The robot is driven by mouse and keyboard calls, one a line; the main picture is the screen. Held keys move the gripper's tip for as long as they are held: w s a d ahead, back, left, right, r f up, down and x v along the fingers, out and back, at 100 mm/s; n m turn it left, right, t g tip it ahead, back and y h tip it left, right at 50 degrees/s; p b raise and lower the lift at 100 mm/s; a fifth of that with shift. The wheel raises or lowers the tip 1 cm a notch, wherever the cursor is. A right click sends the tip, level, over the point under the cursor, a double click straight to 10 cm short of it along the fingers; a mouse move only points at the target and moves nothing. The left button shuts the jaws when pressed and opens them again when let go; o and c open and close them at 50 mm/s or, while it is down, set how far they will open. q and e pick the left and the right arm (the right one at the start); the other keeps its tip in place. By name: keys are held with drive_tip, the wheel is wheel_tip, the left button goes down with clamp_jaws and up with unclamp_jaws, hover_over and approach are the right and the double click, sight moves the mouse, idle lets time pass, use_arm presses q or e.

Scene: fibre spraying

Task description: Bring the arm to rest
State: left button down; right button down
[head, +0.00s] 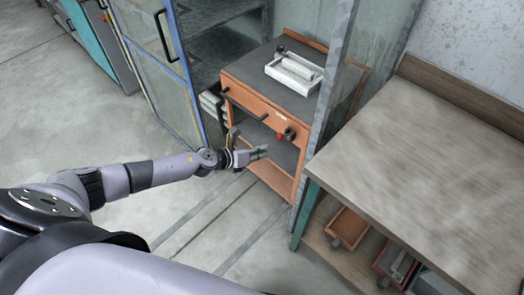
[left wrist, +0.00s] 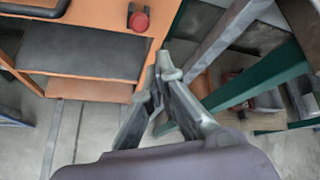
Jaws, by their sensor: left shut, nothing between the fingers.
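My left arm reaches in from the left in the head view. Its gripper (head: 259,153) is shut and empty, held in front of the orange cabinet's open lower part. In the left wrist view the gripper's fingers (left wrist: 160,72) meet at their tips, with nothing between them. The orange cabinet (head: 236,95) has dark handles and a red button (head: 280,137) on its front. The red button also shows in the left wrist view (left wrist: 139,20), beyond the fingertips. My right gripper is not in view.
A white tray-like fixture (head: 293,72) sits on the cabinet's dark top. A blue-framed glass door (head: 160,75) stands open at left, and a grey post (head: 325,100) rises at right. The floor at left is clear.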

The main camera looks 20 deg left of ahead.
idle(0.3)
use_arm(q)
drive_tip(key=s+a+f+n+g+y, duration=0.1)
drive_tip(key=s+a+f+n+y, duration=0.15)
drive_tip(key=s+f+n, duration=0.7)
drive_tip(key=s+a+f+n+g+y, duration=0.25)
drive_tip(key=s+f+n, duration=0.35)
drive_tip(key=f+n, duration=0.6)
drive_tip(key=s+d+f+n+g, duration=0.1)
drive_tip(key=s+f+n, duration=0.3)
drive_tip(key=s, duration=0.7)
drive_tip(key=s+d+f+n+g, duration=0.2)
drive_tip(key=s+f+n+g, duration=0.1)
drive_tip(key=s, duration=0.8)
drive_tip(key=s+d+f+n+g+y, duration=0.1)
drive_tip(key=s+f+n, duration=0.4)
drive_tip(key=s, duration=0.6)
drive_tip(key=shift+s+d+f+g, duration=0.2)
drive_tip(key=shift+d+f+g, duration=0.3)
drive_tip(key=shift+d+g, duration=0.1)
drive_tip(key=shift+s, duration=0.1)
